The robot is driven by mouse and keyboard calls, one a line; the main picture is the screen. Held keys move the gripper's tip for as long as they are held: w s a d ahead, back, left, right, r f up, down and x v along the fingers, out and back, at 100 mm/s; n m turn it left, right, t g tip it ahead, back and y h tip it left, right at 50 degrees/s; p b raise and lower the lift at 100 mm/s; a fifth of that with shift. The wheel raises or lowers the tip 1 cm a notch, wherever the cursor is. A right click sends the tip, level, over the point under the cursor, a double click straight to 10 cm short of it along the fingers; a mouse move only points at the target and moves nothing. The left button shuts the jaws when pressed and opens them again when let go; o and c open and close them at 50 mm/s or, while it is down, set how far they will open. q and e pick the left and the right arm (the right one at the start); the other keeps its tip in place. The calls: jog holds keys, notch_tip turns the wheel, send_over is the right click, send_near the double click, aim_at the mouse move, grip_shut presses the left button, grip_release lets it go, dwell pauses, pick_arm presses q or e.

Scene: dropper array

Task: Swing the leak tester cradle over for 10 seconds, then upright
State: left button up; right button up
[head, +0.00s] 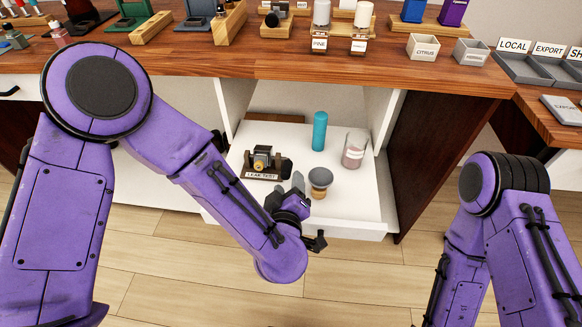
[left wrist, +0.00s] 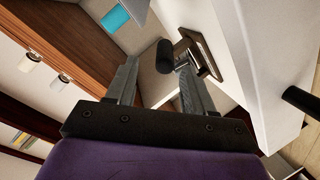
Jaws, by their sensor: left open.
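The leak tester (head: 262,164), a small dark stand labelled LEAK TEST with a brassy piece in its cradle, sits on the white drawer floor. A black knob (head: 287,167) sticks out at its right side. In the left wrist view the knob (left wrist: 165,53) shows between and just beyond my fingertips, with the dark stand (left wrist: 201,53) behind it. My left gripper (head: 297,183) is open and empty, close to the knob; I cannot tell whether it touches. Cradle tilt is hard to judge. My right gripper is outside both views.
The open white drawer (head: 338,228) also holds a teal cylinder (head: 320,131), a clear jar with pinkish contents (head: 354,150) and a grey-topped brush-like item (head: 320,182) close to my left gripper. The wooden counter (head: 300,66) overhangs the drawer's back.

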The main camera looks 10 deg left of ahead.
aim_at(286, 177)
pick_arm(q)
jog(key=x, duration=0.5)
jog(key=a+x, duration=0.1)
jog(key=x, duration=0.1)
jog(key=shift+w+f, duration=0.1)
jog(key=shift+f, duration=0.05)
grip_shut()
jog(key=shift+d, duration=0.1)
